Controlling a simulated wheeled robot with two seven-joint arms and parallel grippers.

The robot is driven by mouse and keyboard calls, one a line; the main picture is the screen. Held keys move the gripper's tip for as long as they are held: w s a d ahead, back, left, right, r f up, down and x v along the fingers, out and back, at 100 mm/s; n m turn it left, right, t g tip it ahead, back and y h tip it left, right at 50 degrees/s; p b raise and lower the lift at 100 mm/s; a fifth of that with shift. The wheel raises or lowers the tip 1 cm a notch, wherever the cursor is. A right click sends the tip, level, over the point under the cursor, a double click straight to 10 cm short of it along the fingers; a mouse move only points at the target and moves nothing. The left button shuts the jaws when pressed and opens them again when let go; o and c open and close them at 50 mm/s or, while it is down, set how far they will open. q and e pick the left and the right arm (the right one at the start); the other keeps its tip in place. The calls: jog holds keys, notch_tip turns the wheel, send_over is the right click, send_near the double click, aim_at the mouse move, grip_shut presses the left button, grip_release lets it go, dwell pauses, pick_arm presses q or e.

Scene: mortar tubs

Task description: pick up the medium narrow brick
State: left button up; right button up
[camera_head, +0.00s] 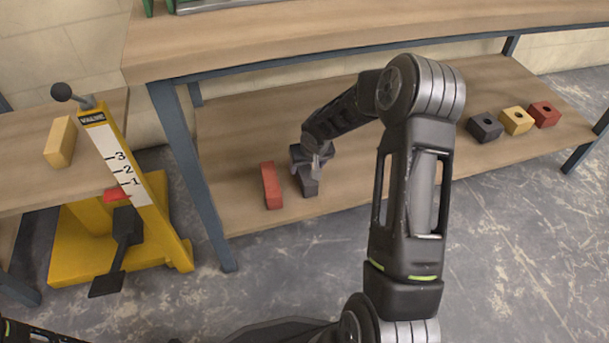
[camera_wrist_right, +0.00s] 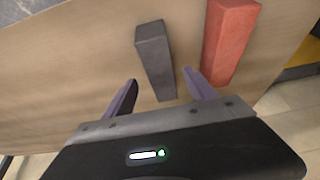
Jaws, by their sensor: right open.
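A dark grey narrow brick (camera_head: 308,187) lies on the lower wooden shelf, partly hidden by my right gripper (camera_head: 318,160). In the right wrist view the grey brick (camera_wrist_right: 152,45) is seen lengthwise, its near end in the gap between the two fingers of my open right gripper (camera_wrist_right: 160,77). I cannot tell whether the fingers are level with it or above it; nothing is gripped. A red narrow brick (camera_head: 271,186) lies just left of the grey one, and shows to its right in the wrist view (camera_wrist_right: 230,40). My left gripper is out of view.
Three bricks with holes, dark grey (camera_head: 485,127), yellow (camera_head: 516,121) and red (camera_head: 545,114), sit at the shelf's right. A yellow brick (camera_head: 60,142) stands on the left table, beside a yellow lever stand (camera_head: 125,165). The upper tabletop (camera_head: 300,30) overhangs the shelf (camera_head: 235,205) at the back.

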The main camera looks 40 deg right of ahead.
aim_at(305, 169)
jog(key=shift+w+f, duration=0.2)
jog(key=shift+f, duration=0.25)
jog(key=shift+f, duration=0.15)
jog(key=b+x, duration=0.3)
jog(key=x, duration=0.2)
jog(key=shift+c, duration=0.4)
grip_shut()
dwell(0.5)
dwell(0.4)
